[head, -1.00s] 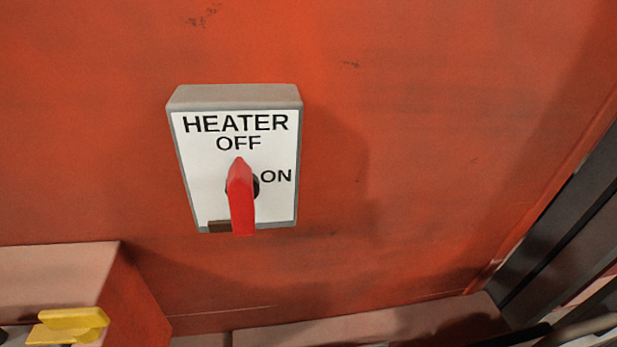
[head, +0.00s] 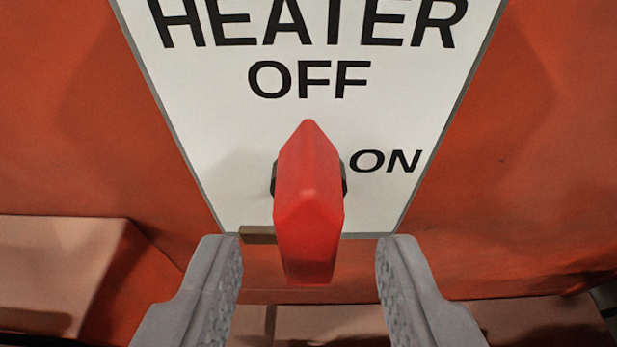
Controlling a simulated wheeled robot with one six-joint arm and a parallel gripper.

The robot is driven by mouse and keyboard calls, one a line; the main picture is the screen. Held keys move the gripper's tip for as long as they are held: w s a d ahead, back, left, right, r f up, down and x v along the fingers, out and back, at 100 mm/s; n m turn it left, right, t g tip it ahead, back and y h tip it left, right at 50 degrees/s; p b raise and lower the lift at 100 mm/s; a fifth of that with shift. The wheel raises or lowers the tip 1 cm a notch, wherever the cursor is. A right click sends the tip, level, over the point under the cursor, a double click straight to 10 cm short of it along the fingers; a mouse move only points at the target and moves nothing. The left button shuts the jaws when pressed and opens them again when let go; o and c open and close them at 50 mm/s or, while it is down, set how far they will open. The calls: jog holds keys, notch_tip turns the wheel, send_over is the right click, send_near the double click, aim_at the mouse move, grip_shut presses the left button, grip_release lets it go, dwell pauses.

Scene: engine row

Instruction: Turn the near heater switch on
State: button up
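The heater switch is a red pointed knob (head: 309,205) on a white plate (head: 215,130) marked HEATER, OFF and ON. The knob's tip points up at OFF; ON is printed to the right of it. My gripper (head: 309,250) is open, one grey finger on each side of the knob's lower end. Gaps show between both fingers and the knob, and it touches neither in the picture. The top of the plate is cut off by the frame.
The plate is on an orange-red wall (head: 530,160). A box-like ledge (head: 60,260) juts out at the lower left. A small brown tab (head: 257,235) sits at the plate's lower edge, left of the knob. The wall right of the plate is clear.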

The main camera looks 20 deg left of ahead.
jog(key=shift+x, duration=1.2)
jog(key=shift+c, duration=0.2)
grip_shut()
